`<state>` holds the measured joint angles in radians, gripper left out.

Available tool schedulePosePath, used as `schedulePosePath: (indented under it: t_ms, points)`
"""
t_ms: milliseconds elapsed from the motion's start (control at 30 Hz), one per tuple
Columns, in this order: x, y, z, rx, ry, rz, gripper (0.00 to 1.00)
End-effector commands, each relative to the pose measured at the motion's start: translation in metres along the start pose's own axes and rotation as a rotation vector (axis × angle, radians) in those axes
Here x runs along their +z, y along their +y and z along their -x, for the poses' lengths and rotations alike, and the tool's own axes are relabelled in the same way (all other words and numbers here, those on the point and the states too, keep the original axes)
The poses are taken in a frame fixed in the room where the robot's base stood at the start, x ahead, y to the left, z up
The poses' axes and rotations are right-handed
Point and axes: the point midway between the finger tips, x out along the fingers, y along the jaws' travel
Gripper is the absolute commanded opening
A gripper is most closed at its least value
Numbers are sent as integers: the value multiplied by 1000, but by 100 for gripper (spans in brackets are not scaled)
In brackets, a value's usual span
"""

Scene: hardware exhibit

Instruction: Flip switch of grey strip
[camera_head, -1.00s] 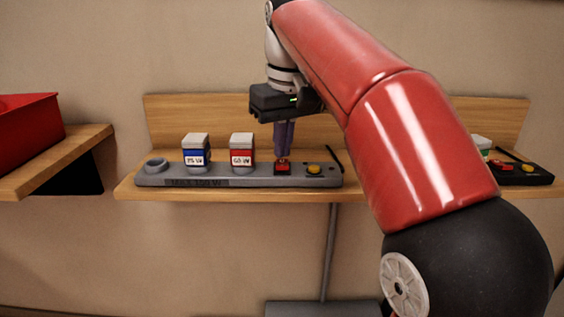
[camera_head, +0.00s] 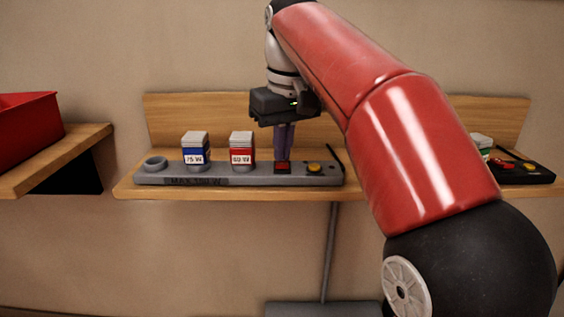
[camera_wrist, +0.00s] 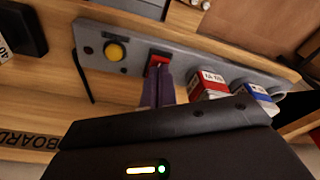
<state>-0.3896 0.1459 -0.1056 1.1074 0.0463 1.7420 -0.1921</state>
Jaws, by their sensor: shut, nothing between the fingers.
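The grey strip (camera_head: 225,180) lies along the front of a wooden shelf in the head view, and it crosses the top of the wrist view (camera_wrist: 190,62). Its red switch (camera_head: 282,168) sits between the red-labelled block and a round yellow button (camera_head: 314,168). The switch also shows in the wrist view (camera_wrist: 159,57), partly covered by my fingers. My gripper (camera_head: 283,158) is shut and empty, pointing down with its fingertips at the switch's rear edge. I cannot tell whether the tips touch it.
A blue-labelled block (camera_head: 195,150) and a red-labelled block (camera_head: 242,150) stand in the strip, beside an empty round socket (camera_head: 155,162) at its left end. A black strip (camera_head: 525,173) lies at the right. A red bin (camera_head: 28,130) stands on a separate left shelf.

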Motion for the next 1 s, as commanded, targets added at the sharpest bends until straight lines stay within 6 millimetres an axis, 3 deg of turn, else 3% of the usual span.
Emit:
schedulePosePath:
  t_ms: [533, 1000]
  points:
    - [1, 0, -8, 0, 0, 0, 0]
    - [-4, 0, 21, 1, 1, -1, 0]
